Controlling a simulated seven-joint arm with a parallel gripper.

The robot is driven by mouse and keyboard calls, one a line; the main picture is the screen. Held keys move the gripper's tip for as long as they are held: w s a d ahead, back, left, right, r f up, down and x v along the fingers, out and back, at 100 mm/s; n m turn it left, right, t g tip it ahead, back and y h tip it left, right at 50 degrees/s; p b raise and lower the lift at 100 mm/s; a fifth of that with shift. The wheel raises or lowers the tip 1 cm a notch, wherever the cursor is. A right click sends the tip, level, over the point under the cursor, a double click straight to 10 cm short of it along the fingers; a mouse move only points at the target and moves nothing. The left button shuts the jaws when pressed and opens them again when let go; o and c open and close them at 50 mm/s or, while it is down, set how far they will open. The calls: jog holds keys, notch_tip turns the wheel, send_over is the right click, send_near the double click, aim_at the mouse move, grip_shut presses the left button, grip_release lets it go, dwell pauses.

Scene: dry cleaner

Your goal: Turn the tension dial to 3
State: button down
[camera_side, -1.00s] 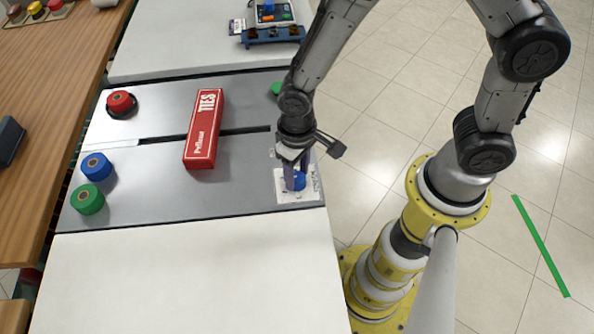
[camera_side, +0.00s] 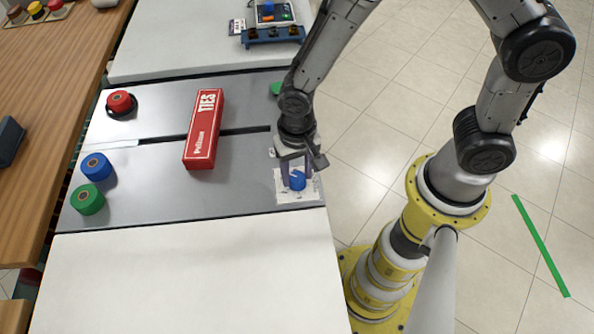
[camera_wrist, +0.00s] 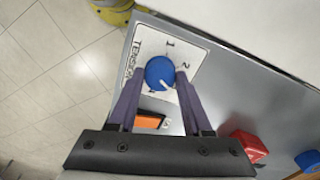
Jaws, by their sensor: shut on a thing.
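The blue tension dial (camera_side: 297,181) sits on a white label plate at the right edge of the grey work surface. In the wrist view the dial (camera_wrist: 160,71) has a white pointer mark aimed toward the lower right of the picture. The printed 1 and 2 show above and right of it, with "TENSION" along the left. Another numeral below the dial is partly covered, and I cannot read it surely. No 3 is clearly visible; the right finger covers part of the scale. My gripper (camera_wrist: 159,74) is shut on the dial, one finger on each side; it also shows in the side view (camera_side: 295,170).
A red TIES box (camera_side: 204,130) lies across the slot in the work surface. Blue (camera_side: 96,166) and green (camera_side: 87,199) spools stand at left, a red one (camera_side: 121,103) behind. An orange switch (camera_wrist: 155,116) is near my fingers. The white front counter (camera_side: 190,285) is clear.

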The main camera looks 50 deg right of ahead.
aim_at(297, 177)
dwell(0.3)
jog(key=shift+c, duration=1.7)
grip_release()
jog(key=shift+r, duration=0.1)
notch_tip(297, 177, up, 14)
jog(key=shift+f, duration=0.2)
